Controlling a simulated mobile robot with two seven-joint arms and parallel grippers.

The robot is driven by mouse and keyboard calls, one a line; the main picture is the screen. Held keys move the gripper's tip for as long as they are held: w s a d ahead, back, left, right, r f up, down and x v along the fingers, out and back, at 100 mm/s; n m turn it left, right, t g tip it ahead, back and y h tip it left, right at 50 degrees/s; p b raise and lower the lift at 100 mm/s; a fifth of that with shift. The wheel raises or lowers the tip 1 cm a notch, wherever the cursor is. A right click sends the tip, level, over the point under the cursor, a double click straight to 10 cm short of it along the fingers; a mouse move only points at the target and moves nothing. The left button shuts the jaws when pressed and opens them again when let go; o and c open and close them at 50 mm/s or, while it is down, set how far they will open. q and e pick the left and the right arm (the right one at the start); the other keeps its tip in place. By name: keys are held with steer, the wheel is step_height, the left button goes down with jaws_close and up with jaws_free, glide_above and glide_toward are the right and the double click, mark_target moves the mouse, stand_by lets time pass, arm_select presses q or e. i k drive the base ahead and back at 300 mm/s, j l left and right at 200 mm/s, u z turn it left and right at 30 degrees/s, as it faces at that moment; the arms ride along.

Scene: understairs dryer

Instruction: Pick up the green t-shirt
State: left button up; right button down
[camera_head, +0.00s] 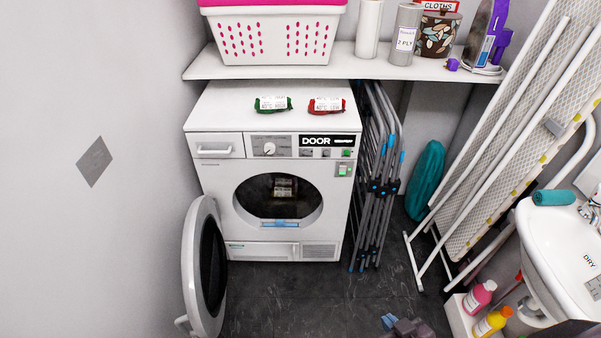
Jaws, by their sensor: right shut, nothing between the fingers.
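A small green cloth bundle (272,104) with a white label wrapped over it lies on top of the white dryer (215,105). It looks like the green t-shirt, rolled or folded. A similar red bundle (327,105) with a white label lies to its right, apart from it. My right gripper (389,321) shows at the bottom edge, low over the dark floor, with blue at its tip. It is shut and empty, well below and to the right of the green bundle. My left gripper is not in view.
The dryer's round door (190,255) stands open at left. A shelf (225,73) with a pink-rimmed basket (270,35) overhangs behind the dryer top. A folded rack (376,190), ironing board (505,140) and sink (560,245) crowd the right. Floor before the dryer is clear.

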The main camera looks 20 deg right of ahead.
mark_target(265, 104)
steer(key=i+l, duration=0.65)
steer(key=i+l+u, duration=0.5)
steer(key=l, duration=0.2)
steer(key=k, duration=0.1)
